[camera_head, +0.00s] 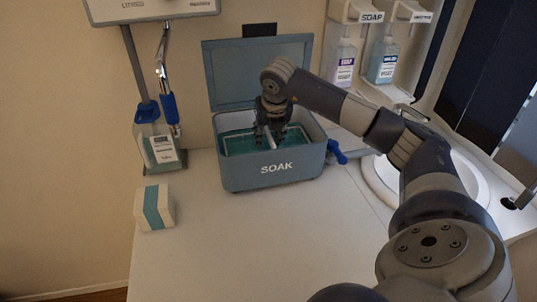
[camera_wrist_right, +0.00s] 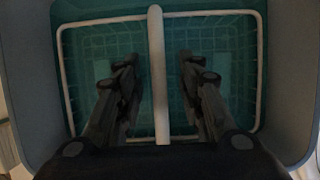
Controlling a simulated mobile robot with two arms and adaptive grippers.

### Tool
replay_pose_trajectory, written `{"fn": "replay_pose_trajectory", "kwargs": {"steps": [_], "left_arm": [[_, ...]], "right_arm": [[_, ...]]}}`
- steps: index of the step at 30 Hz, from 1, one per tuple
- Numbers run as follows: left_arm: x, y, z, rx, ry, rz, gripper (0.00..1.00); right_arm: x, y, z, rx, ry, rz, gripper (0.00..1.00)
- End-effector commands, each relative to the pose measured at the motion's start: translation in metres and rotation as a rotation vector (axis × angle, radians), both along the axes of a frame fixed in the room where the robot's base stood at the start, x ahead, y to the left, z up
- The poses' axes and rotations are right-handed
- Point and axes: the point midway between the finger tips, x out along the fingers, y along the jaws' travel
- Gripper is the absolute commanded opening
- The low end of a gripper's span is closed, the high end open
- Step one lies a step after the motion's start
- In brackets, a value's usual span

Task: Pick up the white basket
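The basket sits inside the blue-grey SOAK box (camera_head: 272,178), whose lid stands open. In the right wrist view it shows a white wire rim and a white central handle bar (camera_wrist_right: 157,75), with teal mesh around it. My right gripper (camera_head: 271,132) points down into the box. In the wrist view its two fingers (camera_wrist_right: 158,85) are apart, one on each side of the handle bar, with gaps to it. Teal liquid or a teal tint fills the box around the basket. In the head view the gripper hides part of the basket. My left gripper is not in view.
A white and teal small box (camera_head: 154,207) stands on the counter (camera_head: 240,240) at left. Soap dispensers (camera_head: 345,62) are on the wall, and a sink (camera_head: 465,180) lies to the right. The front counter is clear.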

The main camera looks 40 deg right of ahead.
Motion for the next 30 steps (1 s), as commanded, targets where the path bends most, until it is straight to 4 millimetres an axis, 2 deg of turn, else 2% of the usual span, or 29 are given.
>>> {"fn": "replay_pose_trajectory", "kwargs": {"steps": [17,22,30], "left_arm": [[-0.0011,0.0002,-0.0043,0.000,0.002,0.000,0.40],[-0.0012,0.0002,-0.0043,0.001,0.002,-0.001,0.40],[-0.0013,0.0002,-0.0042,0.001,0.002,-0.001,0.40]], "right_arm": [[0.0000,0.0002,-0.0043,0.000,0.000,0.000,0.35],[0.0000,0.0002,-0.0043,0.000,0.000,0.000,0.00],[0.0004,0.0000,-0.0030,0.000,-0.003,-0.001,0.00]]}}
